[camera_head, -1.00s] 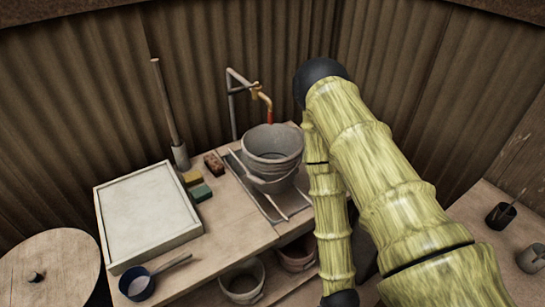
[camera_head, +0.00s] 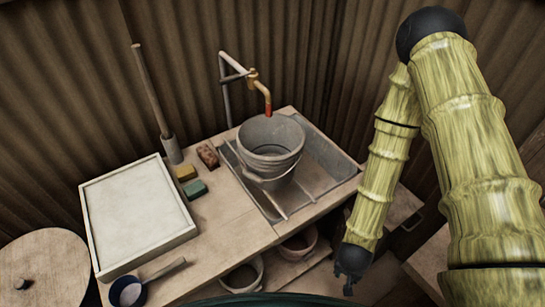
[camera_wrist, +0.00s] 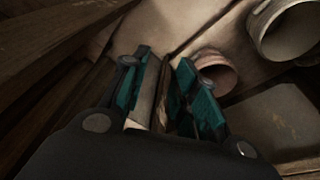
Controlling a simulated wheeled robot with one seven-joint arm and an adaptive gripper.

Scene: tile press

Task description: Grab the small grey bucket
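A grey bucket (camera_head: 270,145) with a wire handle stands in the sink under the tap. A smaller pale grey bucket (camera_head: 242,275) sits on the shelf below the bench, beside a reddish-brown bucket (camera_head: 298,244). Which one the task means I cannot tell for certain. My gripper (camera_head: 349,284) is in front of the bench, right of both shelf buckets and apart from them. In the wrist view its teal fingers (camera_wrist: 165,65) are spread with nothing between them. The reddish bucket (camera_wrist: 214,72) lies just beyond the right finger, and a pale bucket (camera_wrist: 288,30) is at upper right.
The bench holds a framed white tray (camera_head: 138,215), a blue ladle pot (camera_head: 128,291), sponges (camera_head: 194,189) and a brick (camera_head: 208,155). The tap (camera_head: 262,88) overhangs the sink (camera_head: 320,165). The bench edge (camera_head: 325,205) overhangs the shelf. A round lid (camera_head: 45,265) is at lower left.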

